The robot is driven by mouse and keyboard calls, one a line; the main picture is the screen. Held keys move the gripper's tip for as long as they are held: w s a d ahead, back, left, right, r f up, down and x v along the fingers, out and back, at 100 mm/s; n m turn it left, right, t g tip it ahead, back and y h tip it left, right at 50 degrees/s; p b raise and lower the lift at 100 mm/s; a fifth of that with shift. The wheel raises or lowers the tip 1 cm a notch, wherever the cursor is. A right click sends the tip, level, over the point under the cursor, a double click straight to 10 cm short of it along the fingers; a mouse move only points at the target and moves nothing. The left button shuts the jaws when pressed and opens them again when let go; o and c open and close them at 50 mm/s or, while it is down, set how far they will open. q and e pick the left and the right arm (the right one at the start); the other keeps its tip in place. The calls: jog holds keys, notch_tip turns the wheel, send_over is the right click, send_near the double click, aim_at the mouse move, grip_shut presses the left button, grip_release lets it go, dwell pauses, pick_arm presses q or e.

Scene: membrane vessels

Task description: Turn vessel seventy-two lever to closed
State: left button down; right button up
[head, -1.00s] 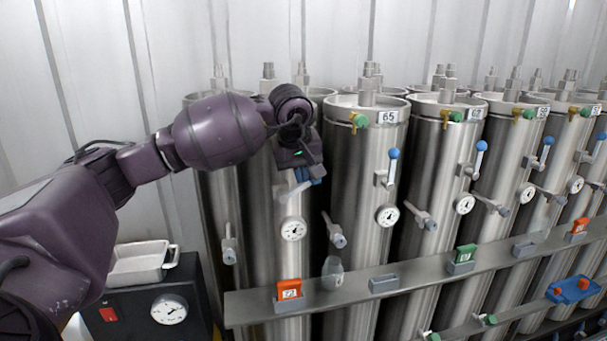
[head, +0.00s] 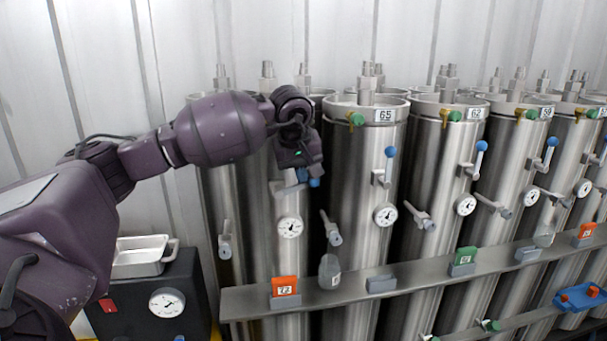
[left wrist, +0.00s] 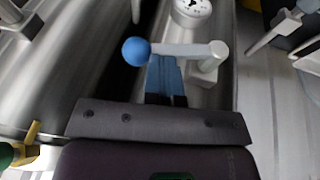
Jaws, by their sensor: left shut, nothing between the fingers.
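Vessel seventy-two (head: 262,225) is the steel cylinder behind the orange 72 tag (head: 285,286), left of vessel 65. Its lever, with a blue ball knob (left wrist: 135,51) and pale bar (left wrist: 185,49), lies about level, the knob pointing toward vessel 65. The knob also shows in the head view (head: 315,182), just below my gripper. My left gripper (left wrist: 163,72) is shut and empty; its blue fingertips touch or nearly touch the bar beside the knob. In the head view the left gripper (head: 303,172) partly hides the lever. My right gripper is not in view.
Vessel 65 (head: 355,150) and others stand close on the right, with upright blue-knobbed levers (head: 390,155), gauges and outlet stubs. A gauge (head: 290,227) sits below the lever. A rail (head: 400,286) with tags and a bottle (head: 330,270) runs in front. A white tray (head: 140,262) stands left.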

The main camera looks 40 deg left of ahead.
pick_arm(q)
jog(key=shift+w+d+f+b, duration=0.2)
jog(key=shift+w+f+b, duration=0.1)
jog(key=shift+f+b, duration=0.25)
jog(key=shift+w+d+f, duration=0.15)
jog(key=shift+f, duration=0.15)
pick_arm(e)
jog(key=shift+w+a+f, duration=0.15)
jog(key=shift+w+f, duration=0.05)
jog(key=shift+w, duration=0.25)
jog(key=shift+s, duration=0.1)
